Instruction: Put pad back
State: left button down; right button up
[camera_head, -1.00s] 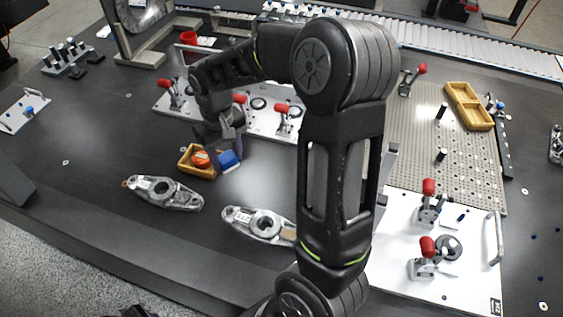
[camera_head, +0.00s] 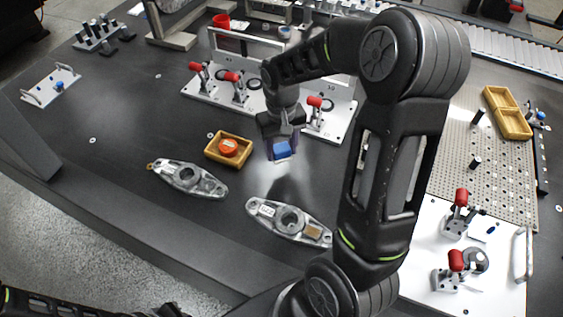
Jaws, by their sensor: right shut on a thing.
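A blue block (camera_head: 281,149), which looks like the pad, is in the jaws of my right gripper (camera_head: 281,154). The gripper points down and holds it above the dark table, to the right of a small wooden tray (camera_head: 213,153). The jaws partly hide the block. Two grey metal link parts lie in front, one at the left (camera_head: 187,178) and one at the right (camera_head: 289,220); the right one has a tan patch on one end. My left gripper is not in view.
A white fixture plate with red-handled clamps (camera_head: 236,84) stands behind my right gripper. Another white clamp plate (camera_head: 499,262) lies at the right, by a perforated plate (camera_head: 461,178) with a two-part wooden tray (camera_head: 513,124). The table at the left is mostly clear.

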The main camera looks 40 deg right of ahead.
aim_at(281, 170)
jog(key=shift+f, duration=0.95)
jog(key=shift+f, duration=1.9)
jog(key=shift+f, duration=0.2)
jog(key=o, duration=1.2)
jog(key=shift+r, duration=0.1)
notch_tip(281, 170, up, 12)
jog(key=shift+r, duration=0.15)
